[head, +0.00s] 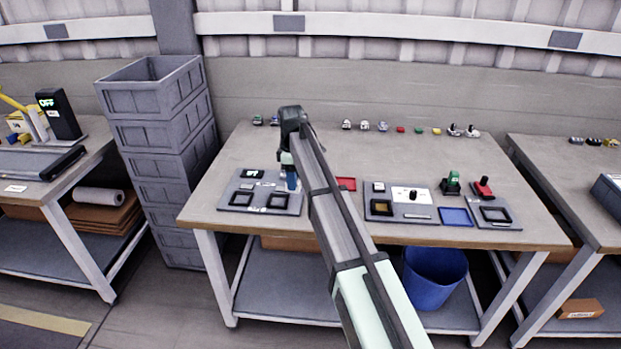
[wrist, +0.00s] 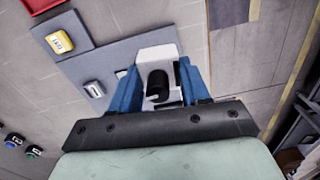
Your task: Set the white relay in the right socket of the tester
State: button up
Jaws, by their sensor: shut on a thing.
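My gripper (head: 291,180) hangs over the right part of the grey board (head: 228,204) on the left of the table, which I take as the tester. Its blue fingers (wrist: 162,88) are shut on a white block with a black knob (wrist: 157,54), which I take as the white relay. The board has a dark left socket (head: 240,198) and a dark right socket (head: 278,201), just below and left of the gripper in the head view. I cannot tell whether the block touches the board.
A red tray (head: 346,184) lies right of my arm. Beyond it are a second grey board (head: 400,216), a blue tray (head: 455,217) and a red block with a black knob (head: 484,187). Several small parts line the table's back. A yellow part (wrist: 60,42) shows in the wrist view.

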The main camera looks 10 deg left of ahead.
jog(key=w+a+f+n, duration=0.1)
jog(key=w+a, duration=0.1)
jog(key=a, duration=0.4)
jog(key=shift+w+f, duration=0.1)
jog(key=shift+f, duration=3.2)
jog(key=o, duration=1.2)
jog(key=shift+c, duration=0.2)
jog(key=shift+r, duration=0.15)
notch_tip(320, 180, up, 14)
jog(key=shift+f, duration=0.2)
